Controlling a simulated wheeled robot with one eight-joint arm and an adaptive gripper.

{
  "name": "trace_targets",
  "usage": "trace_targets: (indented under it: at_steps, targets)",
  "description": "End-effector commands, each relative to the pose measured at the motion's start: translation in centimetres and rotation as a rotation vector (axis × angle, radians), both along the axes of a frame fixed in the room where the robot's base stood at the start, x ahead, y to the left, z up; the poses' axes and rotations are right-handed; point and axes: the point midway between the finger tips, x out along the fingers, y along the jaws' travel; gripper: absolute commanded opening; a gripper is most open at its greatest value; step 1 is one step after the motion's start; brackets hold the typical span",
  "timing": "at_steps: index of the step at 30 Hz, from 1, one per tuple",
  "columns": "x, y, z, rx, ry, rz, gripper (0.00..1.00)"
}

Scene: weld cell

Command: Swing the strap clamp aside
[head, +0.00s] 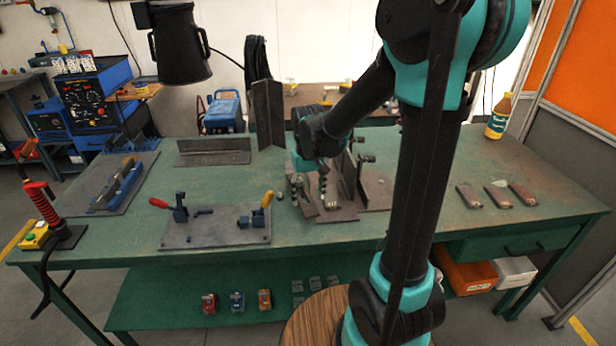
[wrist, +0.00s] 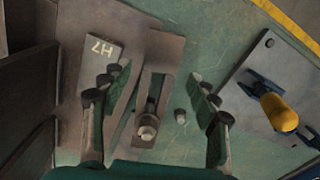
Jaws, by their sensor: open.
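The strap clamp (wrist: 160,52), a dark slotted metal bar, lies in the middle of the wrist view. A stud with a round pale top (wrist: 148,131) stands at the near end of its slot. The bar lies over the edge of a brown base plate (wrist: 72,75). A tilted plate marked H7 (wrist: 104,52) is to its left. My gripper (wrist: 155,90) is open, one finger on each side of the strap clamp, with nothing held. In the head view my gripper (head: 312,188) is low over the fixture, and I cannot make out the strap clamp clearly there.
A small nut-like piece (wrist: 180,116) lies on the green bench right of the strap clamp. Upright steel plates (wrist: 25,95) stand at the left. A grey plate (head: 215,228) carries toggle clamps with red and yellow handles (head: 267,199).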

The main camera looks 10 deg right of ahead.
Motion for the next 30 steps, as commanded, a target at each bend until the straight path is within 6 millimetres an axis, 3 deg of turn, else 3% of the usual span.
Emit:
trace_targets:
  at_steps: [9, 15, 30]
  targets:
    - [0.0, 0.0, 5.9, 0.000, 0.000, 0.000, 0.60]
    - [0.0, 0.0, 8.4, 0.000, 0.000, 0.000, 0.60]
    - [0.0, 0.0, 9.4, 0.000, -0.001, -0.001, 0.60]
